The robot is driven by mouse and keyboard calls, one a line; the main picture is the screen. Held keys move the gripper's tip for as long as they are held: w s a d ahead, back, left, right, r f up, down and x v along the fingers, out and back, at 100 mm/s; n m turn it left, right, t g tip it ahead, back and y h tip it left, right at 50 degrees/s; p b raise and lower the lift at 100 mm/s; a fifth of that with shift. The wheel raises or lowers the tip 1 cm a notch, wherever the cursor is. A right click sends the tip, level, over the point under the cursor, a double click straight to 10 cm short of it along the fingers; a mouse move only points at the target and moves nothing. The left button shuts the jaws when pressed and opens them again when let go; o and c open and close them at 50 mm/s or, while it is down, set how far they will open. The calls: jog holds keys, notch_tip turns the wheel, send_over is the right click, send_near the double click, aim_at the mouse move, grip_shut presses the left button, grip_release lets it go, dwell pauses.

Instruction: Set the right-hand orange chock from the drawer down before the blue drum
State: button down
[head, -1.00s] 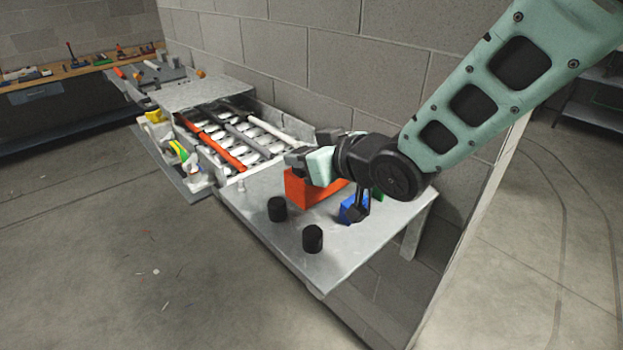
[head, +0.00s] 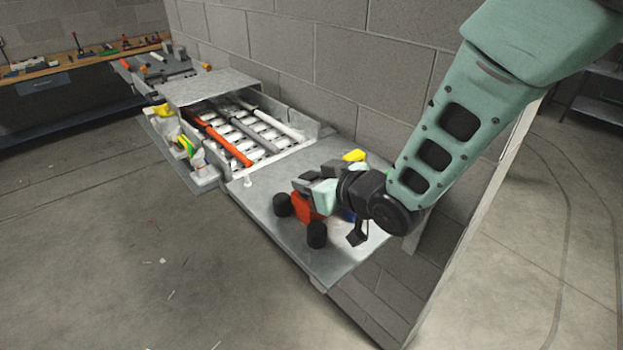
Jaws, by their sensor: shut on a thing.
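My gripper (head: 308,190) is low over the near part of the grey metal table. It is shut on an orange-red block (head: 304,209), which I take for the orange chock. The block is close to two black cylinders, and its upper part is hidden by the fingers. I cannot tell whether it touches the table. No drawer is clearly recognisable.
Black cylinders stand at the table (head: 290,252) edge side, one left (head: 283,204) and one nearer (head: 316,236). A yellow thing (head: 354,155) lies behind my wrist. A tray of rods (head: 250,128) adjoins on the left. A block wall (head: 330,70) runs behind. The table's front corner is bare.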

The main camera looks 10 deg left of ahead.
jog(key=c, duration=1)
grip_release()
jog(key=shift+d+r, duration=0.15)
jog(key=b+v, duration=0.3)
jog(key=v, duration=0.8)
jog(key=shift+s+d+r+b, duration=0.1)
jog(key=shift+s+d+b, duration=0.15)
jog(key=shift+s+b, duration=0.15)
jog(key=s+d+f+g+h, duration=0.1)
jog(key=s+d+h, duration=0.1)
jog(key=s+d+f+m+g+h, duration=0.1)
jog(key=s+d+h, duration=0.1)
jog(key=d, duration=0.1)
jog(key=s+d+f+m+g+h, duration=0.1)
jog(key=s+d+h, duration=0.1)
jog(key=d, duration=0.1)
jog(key=shift+s+d+f, duration=0.1)
jog(key=shift+s+f, duration=0.2)
jog(key=shift+o, duration=0.4)
jog(key=s+d+g+h, duration=0.4)
jog(key=s+d+g, duration=0.1)
jog(key=s, duration=0.7)
jog(key=shift+d+m, duration=0.3)
jog(key=shift+d, duration=0.55)
